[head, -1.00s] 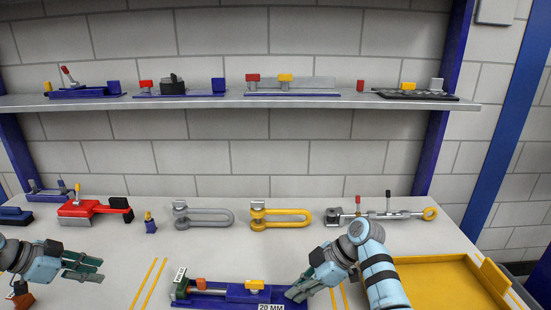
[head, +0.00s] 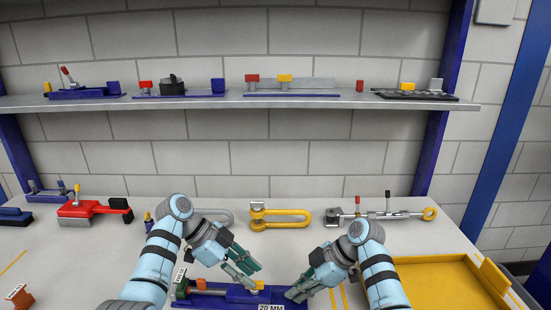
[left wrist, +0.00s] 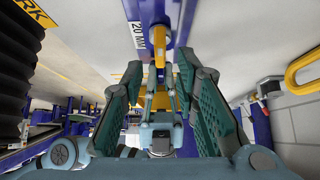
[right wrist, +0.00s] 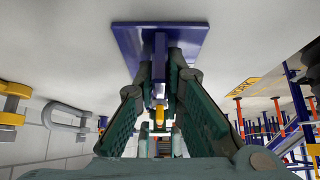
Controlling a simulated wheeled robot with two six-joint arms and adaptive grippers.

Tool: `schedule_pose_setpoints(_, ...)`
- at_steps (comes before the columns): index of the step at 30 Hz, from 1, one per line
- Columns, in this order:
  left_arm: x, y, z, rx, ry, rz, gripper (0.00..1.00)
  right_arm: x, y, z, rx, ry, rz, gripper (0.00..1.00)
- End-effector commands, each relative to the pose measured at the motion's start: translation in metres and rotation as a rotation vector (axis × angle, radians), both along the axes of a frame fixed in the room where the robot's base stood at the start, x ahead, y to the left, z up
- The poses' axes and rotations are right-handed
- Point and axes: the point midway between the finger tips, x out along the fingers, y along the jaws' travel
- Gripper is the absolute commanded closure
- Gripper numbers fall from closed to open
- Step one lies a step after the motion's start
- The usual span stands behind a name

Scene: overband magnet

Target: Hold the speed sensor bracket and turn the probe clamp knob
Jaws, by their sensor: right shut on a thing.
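The speed sensor bracket (head: 215,302) is a blue assembly with a small orange block at the front of the table, partly hidden by my arms. Its yellow probe clamp knob (head: 258,285) sits near the right part and also shows in the left wrist view (left wrist: 160,45). My right gripper (head: 292,294) is shut on the bracket's right end; in the right wrist view its fingers (right wrist: 160,75) close on a blue part above a blue plate (right wrist: 185,40). My left gripper (head: 250,278) is open just above the knob, its fingers spread, the knob ahead between them.
A yellow shackle (head: 285,218), a grey shackle (head: 217,214) and a turnbuckle-like rod (head: 385,215) lie behind the arms. A red tool (head: 80,211) lies at the left. A yellow tray (head: 440,280) is at the right. A shelf (head: 225,101) spans above the table.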

Motion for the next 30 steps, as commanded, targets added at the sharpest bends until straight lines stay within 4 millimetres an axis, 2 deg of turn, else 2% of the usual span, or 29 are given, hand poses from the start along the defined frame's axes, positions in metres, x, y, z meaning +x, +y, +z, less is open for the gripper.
schedule_pose_setpoints(6,-0.001,-0.020,-0.023,-0.002,0.002,0.000,0.72,0.000,0.001,0.000,0.001,0.000,0.000,1.00)
schedule_pose_setpoints(16,-0.001,-0.024,-0.028,-0.001,0.000,0.001,0.72,0.000,0.000,0.000,0.001,0.000,0.000,1.00)
schedule_pose_setpoints(21,-0.001,-0.023,-0.028,-0.001,0.000,0.001,0.99,0.000,0.000,0.000,0.001,0.000,0.000,1.00)
schedule_pose_setpoints(30,-0.001,-0.023,-0.028,-0.001,0.000,0.001,1.00,0.000,0.000,0.000,0.001,0.000,0.000,1.00)
